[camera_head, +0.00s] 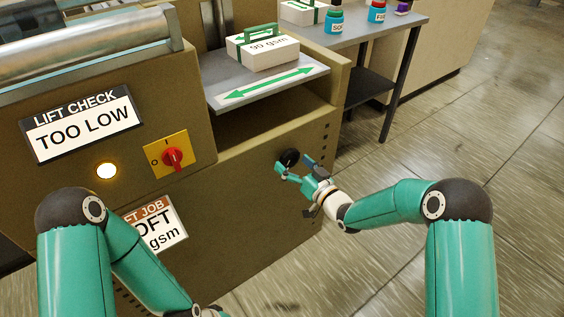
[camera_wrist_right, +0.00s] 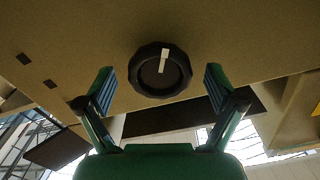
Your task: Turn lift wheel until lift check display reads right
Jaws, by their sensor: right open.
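The lift check display (camera_head: 83,124) reads "TOO LOW" on the machine's front at the left. The lift wheel is a round black knob (camera_head: 289,157) on the machine's lower panel; in the right wrist view the knob (camera_wrist_right: 160,70) has a white mark pointing up, tilted slightly right. My right gripper (camera_head: 295,169) is open at the knob; in the wrist view its fingers (camera_wrist_right: 160,90) stand either side of the knob, apart from it. My left arm comes in at lower left, with its gripper out of view.
A red rotary switch (camera_head: 173,158) on a yellow plate and a lit lamp (camera_head: 106,171) sit left of the knob. A job card (camera_head: 160,228) is partly hidden by my left arm. A "90 gsm" pack (camera_head: 262,51) rests on a shelf with a green arrow. A side table (camera_head: 352,38) holds bottles.

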